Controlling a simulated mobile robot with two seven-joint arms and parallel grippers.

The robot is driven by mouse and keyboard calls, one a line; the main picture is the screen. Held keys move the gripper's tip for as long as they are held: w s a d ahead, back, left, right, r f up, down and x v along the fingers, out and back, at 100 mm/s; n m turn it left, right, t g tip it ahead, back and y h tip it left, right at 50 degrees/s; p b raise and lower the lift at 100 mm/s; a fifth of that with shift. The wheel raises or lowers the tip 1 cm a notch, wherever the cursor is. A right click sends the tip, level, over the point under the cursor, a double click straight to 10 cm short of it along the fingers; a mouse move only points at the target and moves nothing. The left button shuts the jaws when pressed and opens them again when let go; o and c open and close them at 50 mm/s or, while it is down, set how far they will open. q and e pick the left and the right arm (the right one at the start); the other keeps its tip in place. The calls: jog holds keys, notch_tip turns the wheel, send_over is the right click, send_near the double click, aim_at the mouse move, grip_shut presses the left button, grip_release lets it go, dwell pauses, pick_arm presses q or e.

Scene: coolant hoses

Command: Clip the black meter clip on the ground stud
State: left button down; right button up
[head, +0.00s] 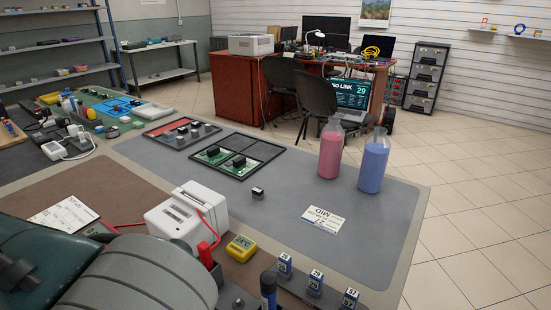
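A white box-shaped meter (188,215) stands on the near left of the bench. A red lead runs from it to a red clip (206,256) at its front right. A small dark item (101,231) lies left of the meter, at the end of a red lead; I cannot tell whether it is the black clip. A small dark knob-like piece (238,302) shows at the bottom edge; I cannot tell whether it is the ground stud.
Pink (331,150) and blue (373,163) bottles stand farther right.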

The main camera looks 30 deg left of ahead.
pick_arm(q)
jog(key=c, duration=0.8)
grip_release()
jog(key=shift+o, duration=0.6)
jog(key=shift+o, duration=1.2)
jog(key=shift+r, duration=0.1)
notch_tip(320, 180, up, 9)
jog(key=p, duration=1)
jog(key=shift+p, duration=0.4)
